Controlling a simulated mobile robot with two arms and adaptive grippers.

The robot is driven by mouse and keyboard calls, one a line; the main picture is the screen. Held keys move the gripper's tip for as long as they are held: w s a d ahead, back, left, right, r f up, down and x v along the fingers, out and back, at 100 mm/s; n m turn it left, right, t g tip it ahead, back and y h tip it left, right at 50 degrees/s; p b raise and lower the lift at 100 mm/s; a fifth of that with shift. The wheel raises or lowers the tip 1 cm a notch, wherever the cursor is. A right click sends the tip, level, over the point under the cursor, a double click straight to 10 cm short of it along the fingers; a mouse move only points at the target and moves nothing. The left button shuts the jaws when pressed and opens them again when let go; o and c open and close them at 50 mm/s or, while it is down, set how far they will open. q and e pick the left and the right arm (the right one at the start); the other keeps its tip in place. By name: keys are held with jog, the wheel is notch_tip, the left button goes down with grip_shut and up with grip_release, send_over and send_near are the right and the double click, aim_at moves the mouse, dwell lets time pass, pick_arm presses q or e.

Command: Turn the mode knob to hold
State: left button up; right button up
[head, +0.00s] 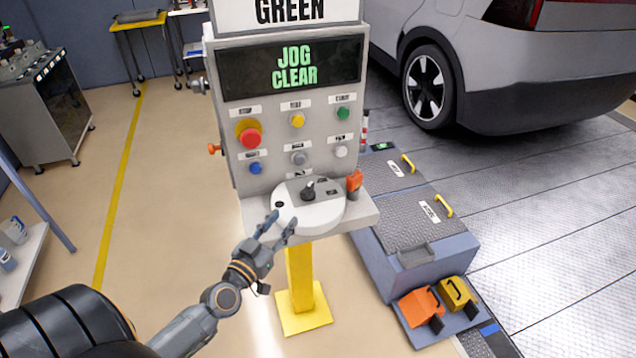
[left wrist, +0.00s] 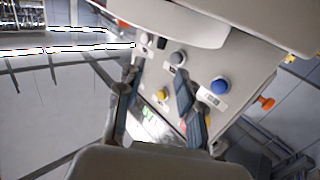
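The control panel (head: 228,140) carries a grey knob (head: 299,158) in the middle of its lower row, which I take for the mode knob. Its label is too small to read, and I cannot tell its setting. The knob also shows in the left wrist view (left wrist: 178,58), just beyond the gap between the fingers. The display (head: 293,67) reads "JOG CLEAR". My left gripper (head: 279,224) is open and empty, below the knob at the front of the panel's shelf, apart from the knob. Its fingers (left wrist: 158,75) stand spread in the left wrist view. My right gripper is not in view.
Around the knob are a blue button (head: 255,168), a white button (head: 341,151), a yellow button (head: 297,120) and a red button (head: 250,136).

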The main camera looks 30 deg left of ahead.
aim_at(303, 194)
pick_arm(q)
jog(key=w, duration=0.9)
jog(key=w+a, duration=0.1)
jog(key=w, duration=0.3)
jog(key=shift+w+a, duration=0.1)
jog(key=shift+w, duration=0.3)
jog(key=shift+c, duration=0.4)
grip_shut()
